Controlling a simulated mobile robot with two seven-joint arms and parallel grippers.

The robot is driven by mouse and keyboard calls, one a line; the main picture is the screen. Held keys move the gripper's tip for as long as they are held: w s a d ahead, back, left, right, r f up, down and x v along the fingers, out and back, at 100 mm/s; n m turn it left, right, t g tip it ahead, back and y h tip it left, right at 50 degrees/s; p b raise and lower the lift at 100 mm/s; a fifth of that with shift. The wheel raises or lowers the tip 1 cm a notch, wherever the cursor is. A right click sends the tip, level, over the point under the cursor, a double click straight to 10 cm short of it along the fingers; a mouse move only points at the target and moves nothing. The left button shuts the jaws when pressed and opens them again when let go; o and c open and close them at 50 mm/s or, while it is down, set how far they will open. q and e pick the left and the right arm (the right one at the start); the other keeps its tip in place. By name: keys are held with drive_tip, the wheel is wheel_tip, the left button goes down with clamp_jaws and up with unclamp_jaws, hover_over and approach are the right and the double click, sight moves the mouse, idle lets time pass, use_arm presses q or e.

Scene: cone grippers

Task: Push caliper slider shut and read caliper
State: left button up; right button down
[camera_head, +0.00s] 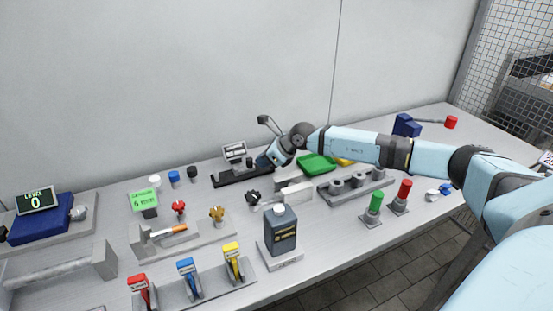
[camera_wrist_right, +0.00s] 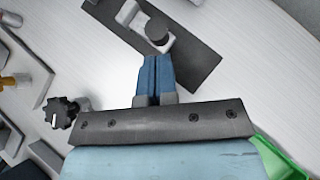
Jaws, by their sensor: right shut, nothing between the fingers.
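The caliper's dark base plate (camera_head: 228,180) lies at the back of the bench, and a small display (camera_head: 234,150) stands behind it. The display's reading is too small to tell. In the right wrist view the dark plate (camera_wrist_right: 205,62) runs diagonally, bearing a light grey slider-like block (camera_wrist_right: 130,14) with a dark round knob (camera_wrist_right: 158,30). My right gripper (camera_head: 264,161) is over the right end of the plate and partly hides it. Its blue fingers (camera_wrist_right: 155,62) are shut and empty, just short of the knob in the picture; I cannot tell whether they touch it.
A green tray (camera_head: 317,163) lies right of my right gripper. A black star knob (camera_head: 252,197) and a dark bottle (camera_head: 280,232) stand in front of the caliper. Green (camera_head: 373,204) and red (camera_head: 402,194) cylinders stand at the front right. Several coloured levers line the front left.

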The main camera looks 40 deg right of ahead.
sight(243, 178)
drive_tip(key=shift+w+a, duration=0.35)
drive_tip(key=shift+w, duration=0.2)
drive_tip(key=a, duration=0.2)
drive_tip(key=w+a+p, duration=0.1)
drive_tip(key=a, duration=0.2)
drive_tip(key=shift+w+a, duration=0.1)
drive_tip(key=shift+a, duration=0.2)
